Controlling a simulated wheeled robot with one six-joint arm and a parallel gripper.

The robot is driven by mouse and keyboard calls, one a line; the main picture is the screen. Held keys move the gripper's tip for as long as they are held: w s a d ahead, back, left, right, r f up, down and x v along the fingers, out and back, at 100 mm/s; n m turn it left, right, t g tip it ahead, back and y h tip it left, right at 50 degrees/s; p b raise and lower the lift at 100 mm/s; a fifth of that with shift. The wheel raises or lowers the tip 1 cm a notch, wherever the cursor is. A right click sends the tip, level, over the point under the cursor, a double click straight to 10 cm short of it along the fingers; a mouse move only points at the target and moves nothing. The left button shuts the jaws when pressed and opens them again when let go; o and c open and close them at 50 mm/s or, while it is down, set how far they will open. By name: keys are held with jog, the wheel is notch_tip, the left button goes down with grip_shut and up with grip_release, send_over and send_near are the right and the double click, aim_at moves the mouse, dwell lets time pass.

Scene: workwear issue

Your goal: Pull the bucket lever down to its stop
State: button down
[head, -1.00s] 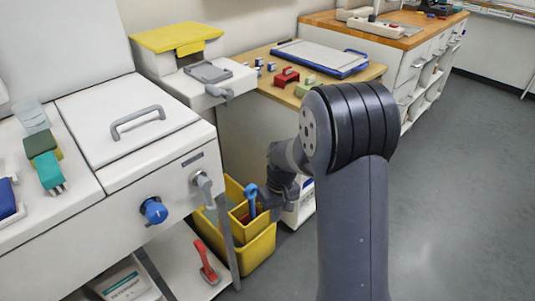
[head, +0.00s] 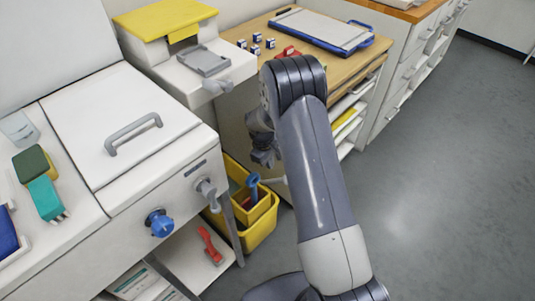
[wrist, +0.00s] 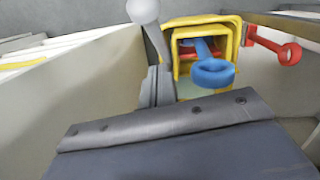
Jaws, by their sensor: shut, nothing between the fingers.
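The yellow bucket (head: 258,236) stands on the floor beside the white cabinet, with a blue ring-ended handle (head: 253,181) rising from it. In the wrist view the bucket (wrist: 205,20) is at the top, with the blue ring (wrist: 212,72) in front. A pale rod, which looks like the bucket lever (head: 275,181), sticks out to the right. In the wrist view the lever (wrist: 144,11) ends in a pale ball, and its lower part runs behind my fingers. My gripper (head: 265,157) is shut and empty, above the bucket; its fingers (wrist: 157,88) appear near the lever. Contact cannot be told.
The white cabinet (head: 130,115) with a blue knob (head: 160,223) stands left of the bucket. A red tool (head: 210,246) lies on its lower shelf. A wooden bench (head: 262,68) is behind my arm. The floor (head: 440,170) to the right is clear.

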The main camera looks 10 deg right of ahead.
jog(key=shift+s+d+f, duration=0.35)
jog(key=shift+d+f, duration=0.1)
jog(key=shift+f, duration=0.2)
jog(key=shift+s+d+f, duration=0.3)
jog(key=shift+d+f, duration=0.1)
jog(key=shift+f, duration=0.25)
jog(key=shift+s+d+f, duration=0.35)
jog(key=shift+d+f, duration=0.1)
jog(key=shift+f, duration=0.2)
jog(key=s+d+f+b, duration=0.2)
jog(key=shift+s+f+b, duration=0.25)
jog(key=shift+s+b, duration=0.05)
jog(key=shift+s+d+f, duration=0.1)
jog(key=shift+s+f, duration=0.15)
jog(key=shift+s, duration=0.25)
jog(key=shift+r, duration=0.1)
jog(key=w+r, duration=0.1)
jog(key=a+r+p, duration=0.1)
jog(key=r, duration=0.1)
jog(key=w+a+r+p, duration=0.1)
jog(key=shift+w+a+r, duration=0.2)
jog(key=shift+w+r, duration=0.05)
jog(key=shift+w, duration=0.1)
notch_tip(320, 180, up, 9)
send_over(284, 181)
jog(key=w+a, duration=0.1)
jog(key=a, duration=0.2)
jog(key=shift+w+d+r+p, duration=0.1)
jog(key=shift+w+d+p, duration=0.1)
jog(key=shift+p, duration=0.25)
